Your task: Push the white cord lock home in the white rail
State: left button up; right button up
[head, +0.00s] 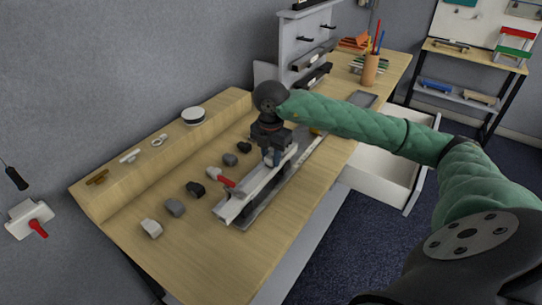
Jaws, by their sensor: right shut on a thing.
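The white rail (240,202) lies lengthwise on the table in a grey-black holder, with a red lever (226,181) at its near left side. My right gripper (271,156) points down over the far half of the rail. It is shut on a small pale piece, which I take to be the white cord lock. The fingers and the wrist hide most of this piece. I cannot tell how deep it sits in the rail. My left gripper is not in view.
Several small white, grey and black blocks (175,207) stand left of the rail. A raised ledge (115,184) carries small parts and a round white tin (194,116). A grey rack (291,50) and a pencil cup (370,70) stand at the far end. An open white drawer (376,179) sticks out right.

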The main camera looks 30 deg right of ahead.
aim_at(271, 155)
jog(key=shift+f, duration=0.4)
jog(key=o, duration=1.1)
jog(key=shift+c, duration=0.2)
jog(key=shift+r+b, duration=0.15)
jog(key=shift+b, duration=0.15)
notch_tip(271, 155, up, 8)
jog(key=shift+f+b, duration=0.25)
jog(key=shift+b, duration=0.7)
